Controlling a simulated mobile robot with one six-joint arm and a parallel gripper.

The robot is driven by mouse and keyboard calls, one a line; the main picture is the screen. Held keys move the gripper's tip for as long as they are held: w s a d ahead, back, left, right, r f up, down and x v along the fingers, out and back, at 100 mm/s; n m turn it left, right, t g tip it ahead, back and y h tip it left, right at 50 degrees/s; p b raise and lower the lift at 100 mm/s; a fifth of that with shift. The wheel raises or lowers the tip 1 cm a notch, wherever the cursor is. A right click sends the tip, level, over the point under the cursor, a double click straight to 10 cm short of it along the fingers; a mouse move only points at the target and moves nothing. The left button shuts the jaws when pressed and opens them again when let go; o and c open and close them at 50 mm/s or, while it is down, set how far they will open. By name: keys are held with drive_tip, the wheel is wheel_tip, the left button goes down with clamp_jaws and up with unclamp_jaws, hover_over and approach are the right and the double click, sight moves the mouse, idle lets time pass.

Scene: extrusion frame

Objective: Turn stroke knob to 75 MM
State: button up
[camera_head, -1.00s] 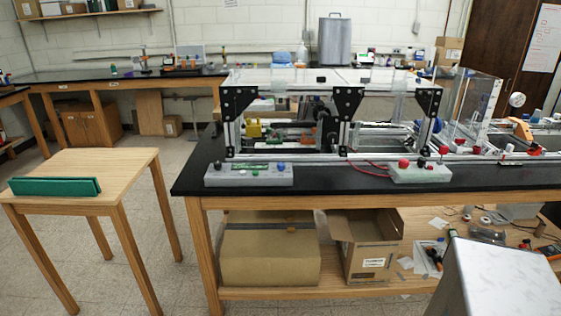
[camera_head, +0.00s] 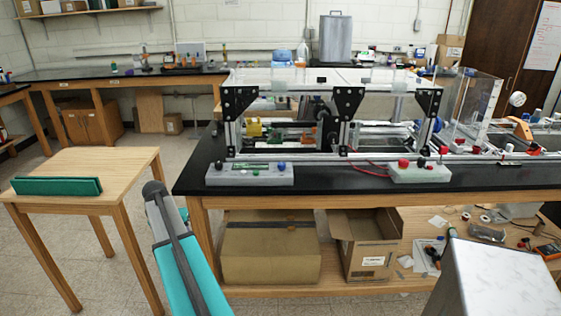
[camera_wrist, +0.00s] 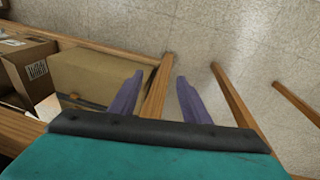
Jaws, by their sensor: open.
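The extrusion frame (camera_head: 335,152) stands on the black bench (camera_head: 330,182). A grey control box (camera_head: 222,176) with small dark, green and blue knobs or buttons sits at its front left. A second grey box (camera_head: 425,175) with red and dark knobs sits at the front right. Which one is the stroke knob cannot be told, and no scale marks are readable. My gripper (camera_wrist: 160,78) shows in the wrist view with its two purple fingers apart and nothing between them. It points down at the floor and bench legs, away from the knobs.
A small wooden table (camera_head: 95,168) with a green object (camera_head: 57,186) stands at the left, with a floor gap before the bench. Cardboard boxes (camera_head: 272,250) sit on the bench's lower shelf. A marbled grey block (camera_head: 500,280) stands at the front right.

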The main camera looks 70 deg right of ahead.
drive_tip(key=s+d+r+m, duration=0.1)
drive_tip(key=s+d+r, duration=0.1)
drive_tip(key=d+r, duration=0.3)
drive_tip(key=s+d+r+m+h, duration=0.1)
drive_tip(key=s+d+r+m, duration=0.1)
drive_tip(key=d+r, duration=0.3)
drive_tip(key=s+d+r+m, duration=0.1)
drive_tip(key=s+d+r, duration=0.1)
drive_tip(key=d+r, duration=0.4)
drive_tip(key=shift+s+r+h+p, duration=0.15)
drive_tip(key=shift+s+r+p, duration=0.05)
drive_tip(key=shift+r, duration=0.55)
drive_tip(key=shift+s+r+h+p, duration=0.15)
drive_tip(key=shift+r, duration=0.55)
drive_tip(key=s+d+r+m, duration=0.3)
drive_tip(key=s+d+r, duration=0.5)
drive_tip(key=m+g, duration=0.1)
drive_tip(key=m, duration=0.2)
approach(282, 163)
wheel_tip(282, 163, up, 5)
drive_tip(key=a, duration=0.3)
drive_tip(key=shift+w+d+h, duration=0.1)
drive_tip(key=shift+w+h, duration=0.3)
drive_tip(key=shift+w, duration=0.05)
drive_tip(key=shift+p+x, duration=1.1)
drive_tip(key=shift+x, duration=5.8)
drive_tip(key=shift+c, duration=0.3)
